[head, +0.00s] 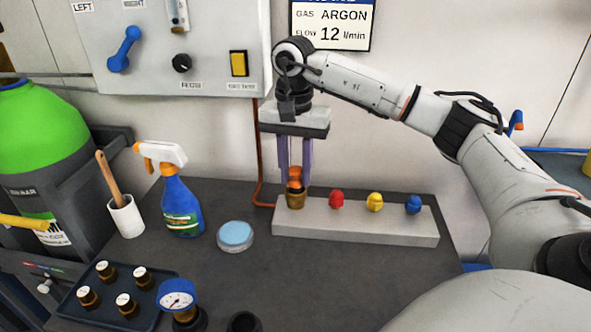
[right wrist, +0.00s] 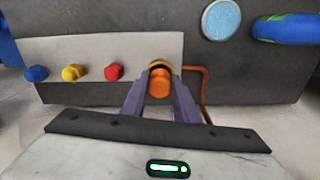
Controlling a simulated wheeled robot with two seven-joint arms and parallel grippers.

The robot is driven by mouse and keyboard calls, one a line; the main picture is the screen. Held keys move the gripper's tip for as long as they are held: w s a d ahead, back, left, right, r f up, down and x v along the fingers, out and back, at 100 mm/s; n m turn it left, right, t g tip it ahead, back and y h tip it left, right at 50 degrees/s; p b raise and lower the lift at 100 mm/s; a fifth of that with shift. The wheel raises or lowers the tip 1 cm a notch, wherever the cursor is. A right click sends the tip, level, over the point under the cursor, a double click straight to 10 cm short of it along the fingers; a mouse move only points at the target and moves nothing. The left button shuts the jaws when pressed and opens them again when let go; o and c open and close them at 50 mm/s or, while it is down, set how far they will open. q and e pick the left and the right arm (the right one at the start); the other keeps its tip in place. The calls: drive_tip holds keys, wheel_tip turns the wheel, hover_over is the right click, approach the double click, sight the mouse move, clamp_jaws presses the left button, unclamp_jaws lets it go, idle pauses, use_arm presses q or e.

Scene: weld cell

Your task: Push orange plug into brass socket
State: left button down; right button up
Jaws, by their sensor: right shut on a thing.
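The orange plug (head: 295,177) is held upright between the purple fingers of my right gripper (head: 295,172). The brass socket (head: 295,200) stands at the left end of a light grey block (head: 360,230), directly under the plug. The plug's lower end is at the socket's top; I cannot tell how deep it sits. In the right wrist view the orange plug (right wrist: 160,86) is between the fingertips of my right gripper (right wrist: 160,95), with the brass socket (right wrist: 160,65) just beyond it. My left gripper is not in view.
Red (head: 336,200), yellow (head: 375,202) and blue (head: 413,205) plugs sit along the block. A blue-lidded tin (head: 235,236), a spray bottle (head: 181,205) and a white cup (head: 125,217) stand to the left. A tray (head: 130,318) with several brass pieces lies at front left.

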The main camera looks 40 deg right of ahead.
sight(295, 169)
drive_tip(key=shift+f+b, duration=0.3)
drive_tip(key=shift+f, duration=0.3)
drive_tip(key=o, duration=0.7)
drive_tip(key=shift+o, duration=0.2)
wheel_tip(295, 169, up, 6)
drive_tip(key=p, duration=0.5)
drive_tip(key=shift+r+p, duration=0.85)
drive_tip(key=shift+r, duration=0.4)
drive_tip(key=shift+w+r, duration=0.1)
drive_tip(key=shift+r, duration=1.15)
